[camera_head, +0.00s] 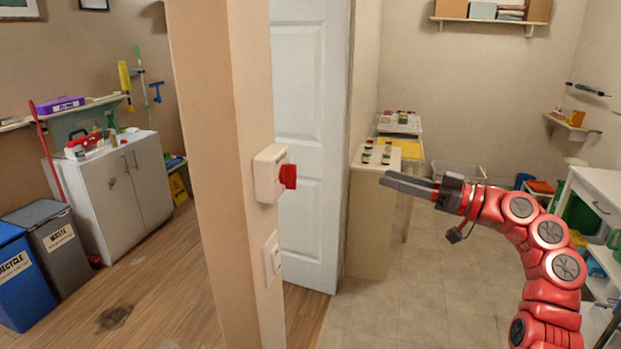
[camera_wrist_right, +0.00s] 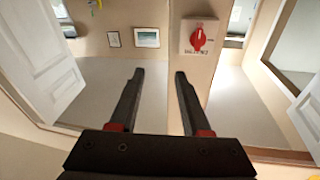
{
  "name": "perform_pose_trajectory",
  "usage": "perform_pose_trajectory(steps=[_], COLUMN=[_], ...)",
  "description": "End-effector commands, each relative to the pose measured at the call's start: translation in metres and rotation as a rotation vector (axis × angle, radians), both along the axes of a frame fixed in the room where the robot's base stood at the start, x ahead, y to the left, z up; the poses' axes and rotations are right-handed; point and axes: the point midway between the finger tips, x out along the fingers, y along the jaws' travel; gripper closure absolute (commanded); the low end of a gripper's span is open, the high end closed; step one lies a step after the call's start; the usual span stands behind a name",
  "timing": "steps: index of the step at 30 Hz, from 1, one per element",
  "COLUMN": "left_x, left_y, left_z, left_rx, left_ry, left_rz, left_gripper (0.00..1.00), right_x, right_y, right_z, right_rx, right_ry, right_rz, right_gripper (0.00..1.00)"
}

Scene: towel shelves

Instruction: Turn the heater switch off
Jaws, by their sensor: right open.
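The heater switch (camera_head: 270,174) is a cream box with a red knob (camera_head: 288,176), fixed on the edge of the beige wall post near the middle of the head view. In the right wrist view the switch plate (camera_wrist_right: 189,47) shows its red knob (camera_wrist_right: 198,39) beyond the fingertips, up and to the right; the lettering on it is too small to read. My right gripper (camera_head: 384,180) reaches in from the right, pointing left at about knob height, apart from the switch. In the right wrist view its two fingers (camera_wrist_right: 159,73) are apart with nothing between them. My left gripper is not seen.
A second plate (camera_head: 272,258) sits lower on the post (camera_head: 225,180). A white door (camera_head: 308,130) stands behind it. A cabinet (camera_head: 125,185) and bins (camera_head: 50,240) are at the left. Floor is free at centre right.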

Motion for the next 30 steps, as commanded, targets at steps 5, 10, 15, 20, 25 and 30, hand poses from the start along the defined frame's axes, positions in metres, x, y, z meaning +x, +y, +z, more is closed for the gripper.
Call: perform_pose_trajectory(steps=[5,10,15,20,25,30], left_x=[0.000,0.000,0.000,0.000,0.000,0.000], left_y=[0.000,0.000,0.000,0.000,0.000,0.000], left_z=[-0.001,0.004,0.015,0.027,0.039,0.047], left_rx=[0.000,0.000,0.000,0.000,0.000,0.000], left_ry=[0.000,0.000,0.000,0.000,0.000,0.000], left_rz=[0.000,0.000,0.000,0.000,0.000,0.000], left_gripper=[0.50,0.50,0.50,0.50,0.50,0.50], right_x=[-0.049,-0.050,-0.039,-0.027,-0.014,-0.005], right_y=[0.018,0.033,0.066,0.103,0.141,0.168], right_z=[0.012,0.013,0.016,0.016,0.016,0.014], right_rx=[-0.128,-0.140,-0.133,-0.135,-0.132,-0.134], right_ry=[-0.061,-0.066,-0.068,-0.067,-0.063,-0.063], right_rz=[0.167,0.189,0.186,0.187,0.184,0.183], right_gripper=[0.53,0.53,0.53,0.53,0.53,0.53])
